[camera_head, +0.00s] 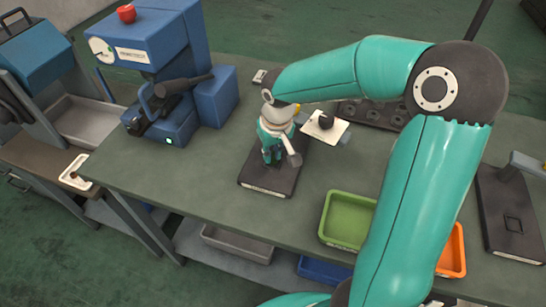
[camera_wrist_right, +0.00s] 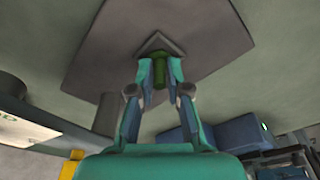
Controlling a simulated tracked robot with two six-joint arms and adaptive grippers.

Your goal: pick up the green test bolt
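My right gripper (camera_head: 274,160) points down over a dark base plate (camera_head: 262,190) on the bench; the bolt is hidden behind it in the head view. In the right wrist view the green test bolt (camera_wrist_right: 160,70) stands between the fingertips of my right gripper (camera_wrist_right: 160,78), at a small dark angular holder (camera_wrist_right: 158,42) on the dark plate (camera_wrist_right: 95,60). The fingertips are close on both sides of the bolt; I cannot tell whether they touch it. My left gripper is not in view.
A blue machine (camera_head: 160,50) stands to the left. A white card with a dark knob (camera_head: 325,128) lies right of the gripper. A green bin (camera_head: 345,218) and an orange bin (camera_head: 455,250) are at the front right. A dark stand (camera_head: 508,215) is at far right.

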